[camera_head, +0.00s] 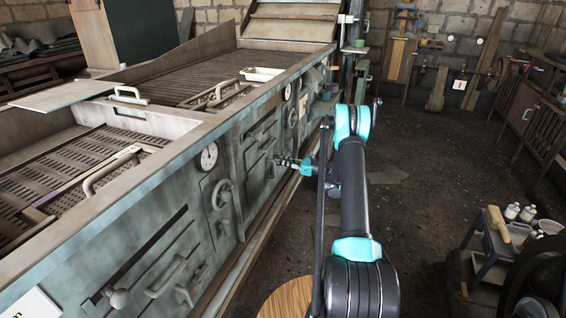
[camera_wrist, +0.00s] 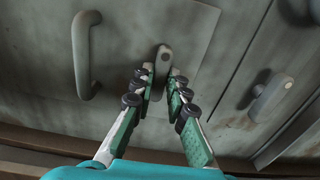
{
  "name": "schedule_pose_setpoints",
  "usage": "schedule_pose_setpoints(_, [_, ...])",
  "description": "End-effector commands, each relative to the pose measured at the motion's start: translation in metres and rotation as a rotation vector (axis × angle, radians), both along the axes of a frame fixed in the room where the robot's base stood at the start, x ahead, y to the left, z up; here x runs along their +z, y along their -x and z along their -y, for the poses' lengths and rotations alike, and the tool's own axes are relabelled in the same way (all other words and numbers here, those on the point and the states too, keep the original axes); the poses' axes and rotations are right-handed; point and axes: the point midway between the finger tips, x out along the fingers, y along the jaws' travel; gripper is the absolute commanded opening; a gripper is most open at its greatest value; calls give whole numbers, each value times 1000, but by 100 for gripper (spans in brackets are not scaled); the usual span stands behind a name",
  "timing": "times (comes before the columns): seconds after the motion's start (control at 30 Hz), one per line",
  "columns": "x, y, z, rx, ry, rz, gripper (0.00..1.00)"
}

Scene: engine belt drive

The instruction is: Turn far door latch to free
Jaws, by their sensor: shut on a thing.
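In the wrist view, the far door latch (camera_wrist: 163,58) is a small grey lever with a rounded, holed top, standing roughly upright on the door plate. The two fingers of my gripper (camera_wrist: 162,78) are on either side of it and closed on it. Its lower part is between the fingers and partly hidden. In the head view, my gripper (camera_head: 283,162) reaches left to the far door (camera_head: 262,140) on the machine's front; the latch itself is hidden or too small to make out there.
A U-shaped door handle (camera_wrist: 83,55) stands left of the fingers, and another lever (camera_wrist: 268,97) is to the right.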

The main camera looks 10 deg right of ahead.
Motion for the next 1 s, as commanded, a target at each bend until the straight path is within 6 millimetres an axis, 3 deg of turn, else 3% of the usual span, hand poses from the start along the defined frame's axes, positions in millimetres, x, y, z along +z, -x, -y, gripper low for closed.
schedule_pose_setpoints(0.47, [-1, 0, 0, 0, -6, -13, 0])
schedule_pose_setpoints(0.5, [-1, 0, 0, 0, -6, -13, 17])
schedule_pose_setpoints(0.67, [0, 0, 0, 0, -6, -13, 35])
schedule_pose_setpoints(1.0, [0, 1, 3, -1, -7, -12, 35])
